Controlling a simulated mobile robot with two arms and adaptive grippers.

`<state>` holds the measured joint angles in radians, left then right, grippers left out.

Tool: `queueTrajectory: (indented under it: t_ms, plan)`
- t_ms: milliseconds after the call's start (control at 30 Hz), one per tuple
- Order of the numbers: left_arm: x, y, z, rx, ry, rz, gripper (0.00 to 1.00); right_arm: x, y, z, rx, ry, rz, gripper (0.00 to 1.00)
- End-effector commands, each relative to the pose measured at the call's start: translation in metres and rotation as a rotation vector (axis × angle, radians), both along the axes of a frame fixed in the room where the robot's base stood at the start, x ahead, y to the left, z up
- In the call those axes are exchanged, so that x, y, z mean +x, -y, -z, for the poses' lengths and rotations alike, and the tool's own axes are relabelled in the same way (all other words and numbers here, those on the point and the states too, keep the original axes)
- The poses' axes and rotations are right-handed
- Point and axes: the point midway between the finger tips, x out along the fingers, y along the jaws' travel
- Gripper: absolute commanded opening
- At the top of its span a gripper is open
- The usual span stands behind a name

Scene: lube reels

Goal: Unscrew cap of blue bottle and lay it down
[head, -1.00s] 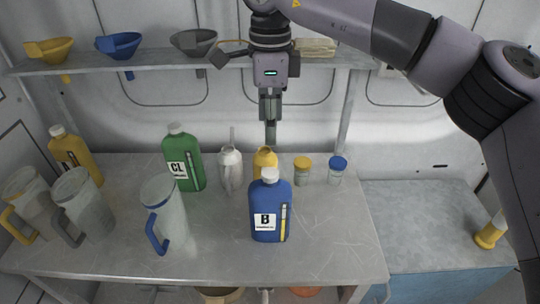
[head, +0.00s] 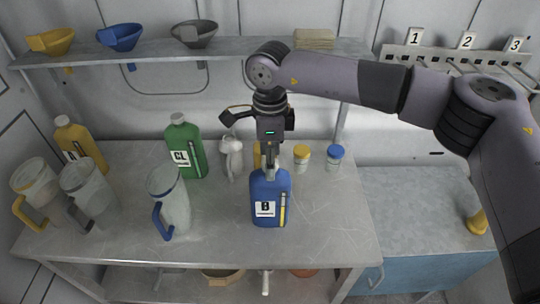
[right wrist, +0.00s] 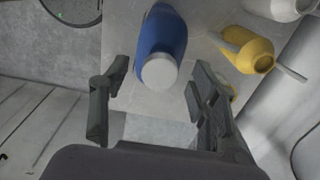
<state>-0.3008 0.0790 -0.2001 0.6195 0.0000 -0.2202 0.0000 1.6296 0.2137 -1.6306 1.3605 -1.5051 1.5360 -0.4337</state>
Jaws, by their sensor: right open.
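The blue bottle (head: 270,199), labelled B, stands upright on the grey table. Its white cap (right wrist: 159,72) is on its neck in the right wrist view. My right gripper (head: 270,158) is above the bottle in the head view, its fingers covering most of the cap. In the right wrist view the right gripper (right wrist: 160,98) is open, its fingers spread to either side of the cap and not seen touching it. My left gripper is not in view.
A green bottle (head: 185,150), a white can (head: 231,158), two small jars (head: 301,158) and clear jugs (head: 172,203) stand on the table. A yellow can (right wrist: 250,52) is close behind the blue bottle. A shelf (head: 150,55) with funnels runs behind.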

Motion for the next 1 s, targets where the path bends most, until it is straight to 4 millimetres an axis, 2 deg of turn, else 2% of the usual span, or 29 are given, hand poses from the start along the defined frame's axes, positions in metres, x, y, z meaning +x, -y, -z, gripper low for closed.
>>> queueTrajectory:
  t_ms: [67,800,900,1000]
  plan:
    - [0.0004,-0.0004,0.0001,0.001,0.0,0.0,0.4,0.0,0.0001,0.0,0.0,0.0,0.0,0.55]
    - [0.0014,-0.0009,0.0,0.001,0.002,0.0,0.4,0.0,-0.0001,-0.0006,0.0,0.0,0.0,0.06]
    - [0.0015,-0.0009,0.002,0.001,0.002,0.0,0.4,0.0,-0.0001,0.0004,0.0,0.0,-0.019,0.06]
    - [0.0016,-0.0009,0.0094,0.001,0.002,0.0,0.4,0.0001,0.0,0.0027,0.0,0.0,-0.108,0.06]
